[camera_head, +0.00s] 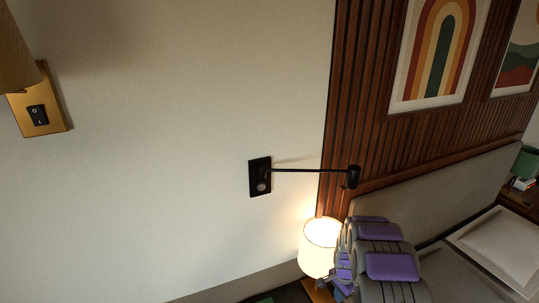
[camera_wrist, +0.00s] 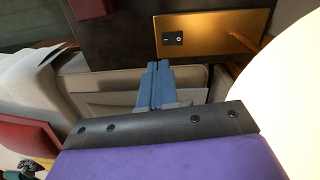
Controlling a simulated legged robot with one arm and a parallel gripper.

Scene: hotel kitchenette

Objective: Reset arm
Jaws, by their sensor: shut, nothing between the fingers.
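My gripper (camera_wrist: 158,75) shows in the wrist view as two blue fingers side by side. They are pressed together with nothing between them. A grey and purple part of my arm fills the bottom of that view. In the head view my arm, grey with purple pads, is folded at the lower right, in front of the bed and beside a lit lamp (camera_head: 318,247). My fingertips cannot be made out clearly there.
A brass switch plate (camera_wrist: 212,38) lies beyond my fingers, and a bright shade fills the wrist view's right. In the head view, a black wall lamp (camera_head: 260,176) juts above my arm. The headboard (camera_head: 430,187) and bed are at right. The left wall is mostly bare.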

